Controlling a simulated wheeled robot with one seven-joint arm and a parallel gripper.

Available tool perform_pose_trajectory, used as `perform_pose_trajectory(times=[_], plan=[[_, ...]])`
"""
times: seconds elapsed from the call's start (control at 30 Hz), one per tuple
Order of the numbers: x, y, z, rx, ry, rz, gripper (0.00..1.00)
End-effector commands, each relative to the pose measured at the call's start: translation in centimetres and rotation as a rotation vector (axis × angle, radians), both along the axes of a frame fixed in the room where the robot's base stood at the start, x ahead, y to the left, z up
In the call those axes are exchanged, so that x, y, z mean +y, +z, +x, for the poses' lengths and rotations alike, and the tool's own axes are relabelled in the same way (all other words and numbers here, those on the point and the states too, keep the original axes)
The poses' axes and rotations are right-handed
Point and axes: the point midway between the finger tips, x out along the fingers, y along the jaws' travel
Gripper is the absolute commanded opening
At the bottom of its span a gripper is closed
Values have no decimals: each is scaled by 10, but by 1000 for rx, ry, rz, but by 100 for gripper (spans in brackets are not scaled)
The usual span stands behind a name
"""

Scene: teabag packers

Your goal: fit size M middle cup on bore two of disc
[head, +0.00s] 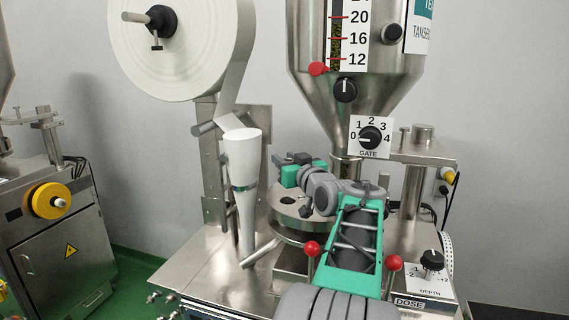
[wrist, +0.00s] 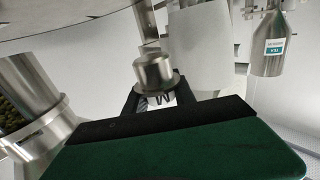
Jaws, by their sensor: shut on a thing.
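My gripper (head: 291,158) is at the far end of my green and grey arm, above the round steel disc (head: 281,212) in the head view. A dark bore opening (head: 291,200) shows in the disc's top. In the wrist view my gripper (wrist: 163,101) has its black fingers shut on the metal size M middle cup (wrist: 153,72), a short cylinder with a wider flange. A white label with a letter M shows between the fingers. The cup is not clear in the head view. My arm hides the disc's right part, and I cannot tell which bore is number two.
A white forming tube (head: 243,155) stands left of the disc, under a paper roll (head: 190,55). A steel hopper (head: 350,85) with a gate dial (head: 369,137) rises behind my arm. Red-knobbed levers (head: 312,248) and a depth dial (head: 432,260) are near the front.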

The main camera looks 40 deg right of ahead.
Motion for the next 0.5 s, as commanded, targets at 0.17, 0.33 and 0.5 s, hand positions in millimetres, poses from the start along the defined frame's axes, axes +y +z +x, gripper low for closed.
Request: perform_pose_trajectory(times=[0.17, 0.33, 0.5], plan=[[1, -28, 1, 2, 2, 2, 0], [1, -47, 1, 2, 2, 2, 0], [1, -56, 1, 1, 2, 1, 0]])
